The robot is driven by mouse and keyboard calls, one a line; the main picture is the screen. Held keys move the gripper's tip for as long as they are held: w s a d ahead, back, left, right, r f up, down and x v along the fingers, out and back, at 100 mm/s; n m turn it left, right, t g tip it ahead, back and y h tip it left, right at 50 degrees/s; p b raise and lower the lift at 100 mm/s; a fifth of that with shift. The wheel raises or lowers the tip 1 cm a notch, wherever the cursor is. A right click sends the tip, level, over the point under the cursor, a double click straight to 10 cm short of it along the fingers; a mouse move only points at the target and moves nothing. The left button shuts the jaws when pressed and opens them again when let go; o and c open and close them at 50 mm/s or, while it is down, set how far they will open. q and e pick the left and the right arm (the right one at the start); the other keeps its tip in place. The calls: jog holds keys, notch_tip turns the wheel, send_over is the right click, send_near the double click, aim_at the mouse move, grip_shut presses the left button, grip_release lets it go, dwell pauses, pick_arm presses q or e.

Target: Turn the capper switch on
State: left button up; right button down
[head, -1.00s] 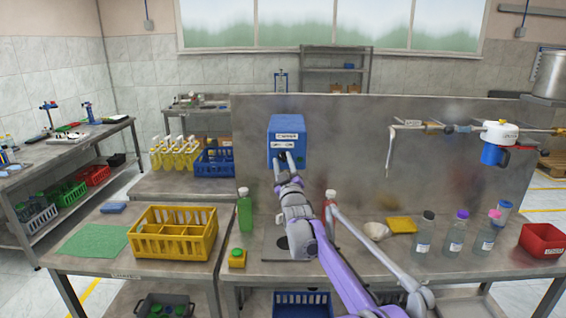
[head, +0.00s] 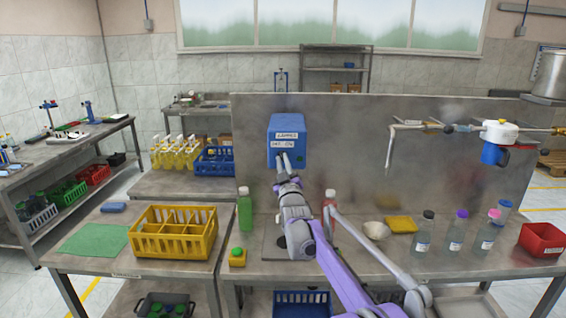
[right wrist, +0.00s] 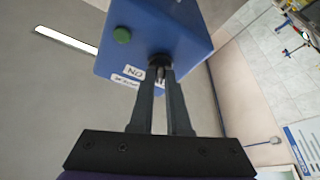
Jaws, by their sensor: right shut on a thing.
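The blue capper box (head: 287,127) is mounted on the upright grey panel, with white labels (head: 287,134) on its front. My right gripper (head: 284,160) reaches up to the lower front of the box. In the right wrist view the box (right wrist: 165,25) fills the top, seen upside down, with a label reading "ON" (right wrist: 134,72) beside the fingers. My right gripper (right wrist: 160,70) is shut on the small dark switch (right wrist: 158,63) in the box's face. The fingertips hide most of the switch, so its exact setting cannot be told. My left gripper is not in view.
A green bottle (head: 244,212) and a red bottle (head: 330,204) stand on the bench around my right arm. Several clear bottles (head: 455,236), a yellow sponge (head: 402,225) and a red bin (head: 541,240) are to the right. A yellow crate (head: 172,238) sits at left.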

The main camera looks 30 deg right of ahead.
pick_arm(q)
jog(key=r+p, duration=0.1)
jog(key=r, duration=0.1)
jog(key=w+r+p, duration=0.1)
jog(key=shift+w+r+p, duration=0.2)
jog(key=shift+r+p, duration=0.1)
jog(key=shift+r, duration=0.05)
pick_arm(e)
jog(key=m+g+h, duration=0.1)
jog(key=m+h, duration=0.1)
jog(key=m, duration=0.3)
jog(key=m+g+h, duration=0.2)
jog(key=m, duration=0.3)
jog(key=m+g+h, duration=0.1)
jog(key=m+h, duration=0.2)
jog(key=m, duration=0.3)
jog(key=shift+w+a+g, duration=0.2)
jog(key=shift+a+g, duration=0.1)
jog(key=shift+m, duration=0.4)
jog(key=c, duration=0.9)
grip_release()
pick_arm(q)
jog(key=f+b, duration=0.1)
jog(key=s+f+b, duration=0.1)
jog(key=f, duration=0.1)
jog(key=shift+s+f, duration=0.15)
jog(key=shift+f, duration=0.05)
pick_arm(e)
jog(key=v, duration=1.1)
